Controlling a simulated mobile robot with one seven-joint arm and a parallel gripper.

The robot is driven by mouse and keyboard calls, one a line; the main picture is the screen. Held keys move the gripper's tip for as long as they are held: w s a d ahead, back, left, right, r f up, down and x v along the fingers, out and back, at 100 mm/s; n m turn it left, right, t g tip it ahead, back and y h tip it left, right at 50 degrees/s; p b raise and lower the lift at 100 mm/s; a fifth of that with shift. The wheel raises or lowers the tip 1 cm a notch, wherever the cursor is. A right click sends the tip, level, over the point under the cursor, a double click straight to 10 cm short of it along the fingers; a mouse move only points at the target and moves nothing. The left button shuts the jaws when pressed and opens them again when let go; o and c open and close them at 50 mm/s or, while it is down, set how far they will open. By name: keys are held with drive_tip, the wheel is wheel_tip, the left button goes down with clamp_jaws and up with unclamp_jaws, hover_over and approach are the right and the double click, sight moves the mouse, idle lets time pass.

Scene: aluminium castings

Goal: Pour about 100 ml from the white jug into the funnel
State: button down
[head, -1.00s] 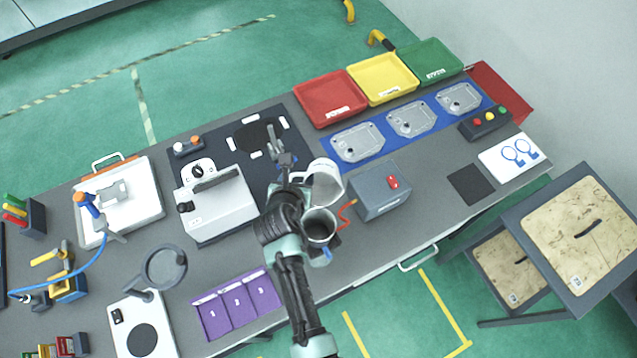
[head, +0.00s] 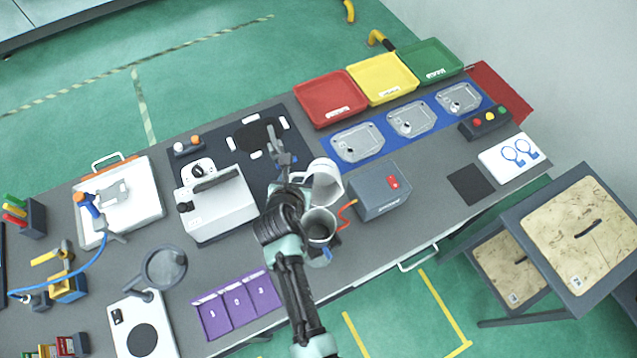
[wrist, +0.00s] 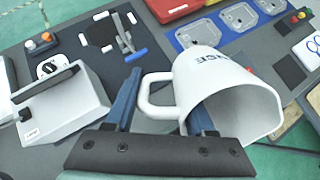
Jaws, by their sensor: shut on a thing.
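The white jug (head: 325,176) is tilted well over on its side, with its mouth toward the lower right. My gripper (head: 293,180) is shut on the jug's handle and holds it above the bench. In the wrist view the jug (wrist: 222,88) fills the right side, its handle between the fingers of my gripper (wrist: 163,108). A round, open grey vessel (head: 320,226), seemingly the funnel, is just below the jug's mouth in the head view. The jug hides any funnel in the wrist view. I cannot make out a stream or the liquid level.
A grey box (head: 380,192) with a red button stands right of the jug; an orange tube (head: 345,212) runs beside it. A white machine (head: 215,208) stands left of my arm. Purple trays (head: 236,305) lie at the front. The bench right of the grey box is partly clear.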

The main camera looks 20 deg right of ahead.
sight(301, 174)
drive_tip(key=shift+r, duration=0.1)
idle(0.6)
drive_tip(key=w+f+g+y+b, duration=0.1)
drive_tip(key=f+g+b, duration=0.1)
drive_tip(key=w+d+f+g+y+b, duration=0.1)
drive_tip(key=f+g+b, duration=0.1)
drive_tip(key=b, duration=0.1)
drive_tip(key=w+f+g+y+b, duration=0.1)
drive_tip(key=f+g+y+b, duration=0.1)
drive_tip(key=g+b, duration=0.1)
drive_tip(key=shift+w+d+f, duration=0.1)
drive_tip(key=shift+d+f, duration=0.05)
drive_tip(key=shift+d, duration=0.25)
drive_tip(key=b, duration=0.2)
drive_tip(key=shift+w+g+y+b, duration=0.15)
drive_tip(key=shift+g+y+b, duration=0.15)
drive_tip(key=shift+g, duration=0.1)
drive_tip(key=shift+d+b, duration=0.1)
drive_tip(key=shift+b, duration=0.4)
